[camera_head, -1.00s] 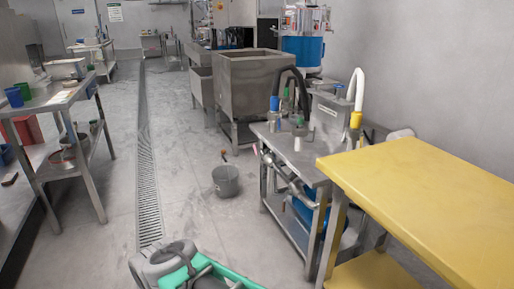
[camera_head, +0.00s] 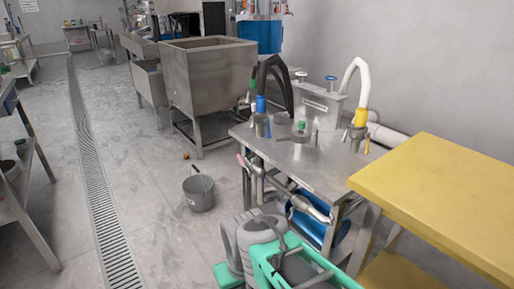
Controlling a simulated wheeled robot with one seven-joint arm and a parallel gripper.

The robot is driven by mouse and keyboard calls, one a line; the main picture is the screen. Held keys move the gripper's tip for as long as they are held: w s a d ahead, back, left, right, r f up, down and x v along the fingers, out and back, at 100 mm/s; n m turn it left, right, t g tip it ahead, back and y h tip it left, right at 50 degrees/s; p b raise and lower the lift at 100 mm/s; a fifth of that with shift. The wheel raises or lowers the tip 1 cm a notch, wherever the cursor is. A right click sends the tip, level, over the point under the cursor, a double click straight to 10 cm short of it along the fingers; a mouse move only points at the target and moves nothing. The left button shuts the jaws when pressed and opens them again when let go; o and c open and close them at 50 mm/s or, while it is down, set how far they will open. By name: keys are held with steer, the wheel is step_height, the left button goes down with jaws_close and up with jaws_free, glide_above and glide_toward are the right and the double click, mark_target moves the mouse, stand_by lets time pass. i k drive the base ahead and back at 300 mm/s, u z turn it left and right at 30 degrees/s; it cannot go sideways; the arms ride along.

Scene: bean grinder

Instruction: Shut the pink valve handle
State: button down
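The pink valve handle (camera_head: 241,161) is small and sits at the left end of the metal pipe (camera_head: 304,202), by the left front corner of the steel table (camera_head: 312,163). It looks tilted, but its exact setting is too small to read. Grey and green parts that look like my own arm show at the bottom middle, below and in front of the pipe. I cannot make out my gripper or its fingers. No part of my arm visibly touches the handle.
A yellow table (camera_head: 440,190) stands close on the right. A grey bucket (camera_head: 200,193) is on the floor left of the steel table. A large steel tank (camera_head: 210,75) stands behind. The floor left of the bucket, along the drain (camera_head: 95,185), is clear.

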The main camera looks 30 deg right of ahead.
mark_target(240, 160)
steer(key=u, duration=0.05)
steer(key=i, duration=0.8)
steer(key=u, duration=0.8)
steer(key=i, duration=0.4)
steer(key=u, duration=0.4)
